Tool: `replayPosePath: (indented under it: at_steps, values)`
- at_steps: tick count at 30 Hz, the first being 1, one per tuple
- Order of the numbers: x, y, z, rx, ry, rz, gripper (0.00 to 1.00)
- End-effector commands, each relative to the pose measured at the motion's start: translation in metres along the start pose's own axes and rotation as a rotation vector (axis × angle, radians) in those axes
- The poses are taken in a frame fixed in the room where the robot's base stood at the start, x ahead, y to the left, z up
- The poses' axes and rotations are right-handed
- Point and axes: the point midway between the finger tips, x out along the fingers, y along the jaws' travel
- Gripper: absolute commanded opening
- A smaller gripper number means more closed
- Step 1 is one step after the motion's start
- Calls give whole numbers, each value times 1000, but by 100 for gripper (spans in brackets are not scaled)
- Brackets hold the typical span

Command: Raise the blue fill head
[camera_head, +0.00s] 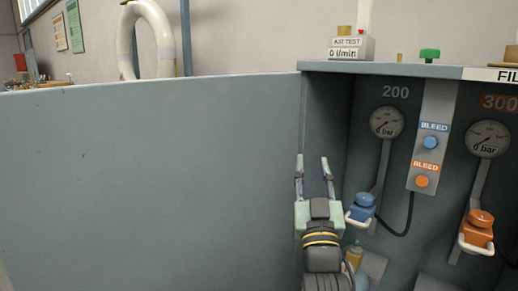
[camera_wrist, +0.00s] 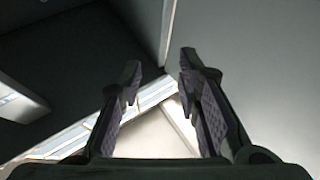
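The blue fill head (camera_head: 362,208) is in the head view, right of centre, with a pale handle, under the gauge marked 200. A black hose runs from its right side. My gripper (camera_head: 312,162) is just left of it, pointing up, with its fingers apart and nothing between them. The gripper's body overlaps the picture close to the fill head's handle; I cannot tell if they touch. In the wrist view my two fingers (camera_wrist: 160,75) are spread and empty; the fill head does not show there.
An orange fill head (camera_head: 478,230) hangs to the right under the gauge marked 300. Between them is a panel with a blue bleed knob (camera_head: 430,143) and an orange one (camera_head: 422,181). A large grey panel (camera_head: 150,180) fills the left. Bottles stand low behind my arm.

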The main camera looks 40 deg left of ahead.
Motion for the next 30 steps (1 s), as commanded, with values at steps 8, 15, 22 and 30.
replayPosePath:
  at_steps: [8, 15, 22, 30]
  values:
    - [-2, -38, -39, 32, 113, -62, 31]
    - [-7, -67, -70, 61, 202, -113, 31]
    - [-13, -84, -90, 82, 260, -145, 31]
    - [-15, -89, -96, 89, 278, -155, 31]
